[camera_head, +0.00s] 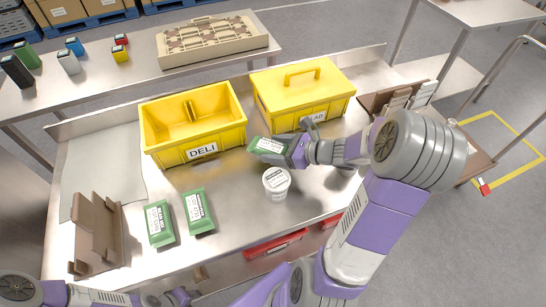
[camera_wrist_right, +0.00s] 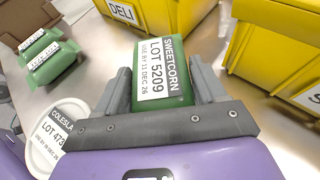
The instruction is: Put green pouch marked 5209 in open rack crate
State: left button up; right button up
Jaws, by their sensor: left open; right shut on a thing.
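The green pouch marked LOT 5209, labelled sweetcorn, (camera_wrist_right: 165,60) is between the fingers of my right gripper (camera_wrist_right: 165,90). In the head view this pouch (camera_head: 264,146) is in front of the gap between the two yellow crates, near the DELI crate's right front corner. My right gripper (camera_head: 287,150) is shut on it. The open yellow DELI crate (camera_head: 200,153) has a divider inside and looks empty. The other yellow crate (camera_head: 310,117) has its lid on, and my gripper partly hides its label. My left gripper (camera_head: 178,296) is open at the bottom edge, away from the pouches.
Two green pouches (camera_head: 158,223) (camera_head: 199,211) lie on the steel table. A white coleslaw tub (camera_head: 276,184) stands just in front of my right gripper. A rear table holds small coloured boxes and a beige tray (camera_head: 212,40).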

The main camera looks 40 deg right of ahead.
notch_tip(320, 180, down, 4)
jog(key=shift+w+f+b, duration=0.1)
jog(key=shift+b, duration=0.8)
jog(key=o, duration=1.1)
jog(key=shift+f, duration=0.1)
jog(key=o, duration=0.4)
